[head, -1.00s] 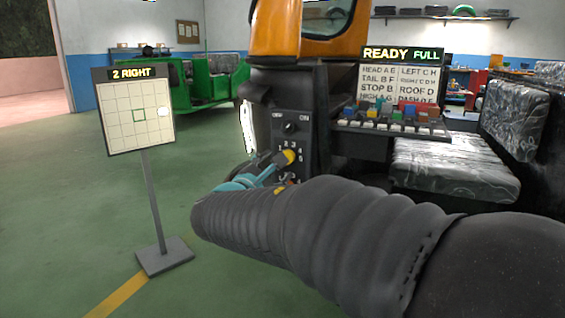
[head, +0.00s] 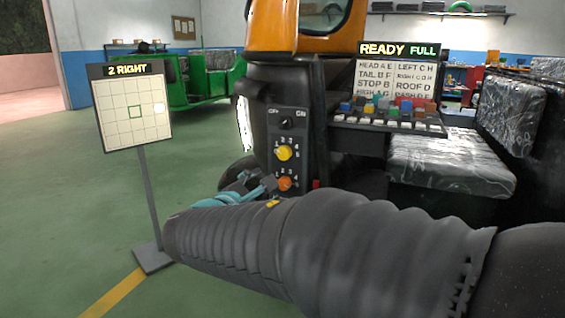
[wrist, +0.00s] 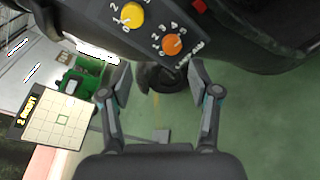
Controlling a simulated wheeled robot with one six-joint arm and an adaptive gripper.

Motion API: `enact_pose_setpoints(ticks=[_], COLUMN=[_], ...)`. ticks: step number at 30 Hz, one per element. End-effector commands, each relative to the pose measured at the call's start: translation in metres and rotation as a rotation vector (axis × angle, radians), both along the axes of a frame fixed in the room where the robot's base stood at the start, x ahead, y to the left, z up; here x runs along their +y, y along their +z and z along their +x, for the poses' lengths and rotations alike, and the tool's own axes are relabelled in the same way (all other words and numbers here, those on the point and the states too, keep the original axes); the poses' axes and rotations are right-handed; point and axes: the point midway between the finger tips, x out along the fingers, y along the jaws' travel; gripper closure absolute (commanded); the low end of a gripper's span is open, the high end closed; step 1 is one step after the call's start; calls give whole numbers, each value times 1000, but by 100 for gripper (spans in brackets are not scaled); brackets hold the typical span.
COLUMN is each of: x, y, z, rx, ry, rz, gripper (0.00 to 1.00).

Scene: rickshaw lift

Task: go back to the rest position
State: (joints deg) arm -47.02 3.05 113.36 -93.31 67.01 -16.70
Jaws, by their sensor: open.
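My gripper (wrist: 160,92) is open and empty in the wrist view, its two fingers apart with the floor and a dark wheel seen between them. In the head view my gripper (head: 262,184) shows small, partly hidden behind my dark ribbed arm sleeve. It is below and beside a black control panel with an off/on knob (head: 287,123), a yellow knob (head: 284,153) and an orange knob (head: 285,184). The yellow knob (wrist: 132,15) and orange knob (wrist: 172,44) also show in the wrist view, above the fingers and apart from them.
A stand with a grid board reading "2 RIGHT" (head: 133,108) is at left. The orange and black rickshaw (head: 290,30) fills the middle. A green rickshaw (head: 200,80) is behind.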

Motion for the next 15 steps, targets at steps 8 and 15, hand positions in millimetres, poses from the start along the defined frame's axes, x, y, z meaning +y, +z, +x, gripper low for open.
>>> enact_pose_setpoints(ticks=[8, 15], x=[-52, -114], y=[-101, -138], z=[-61, -133], rx=[307, 452], ry=[-226, -549], rz=[426, 888], gripper=[38, 38])
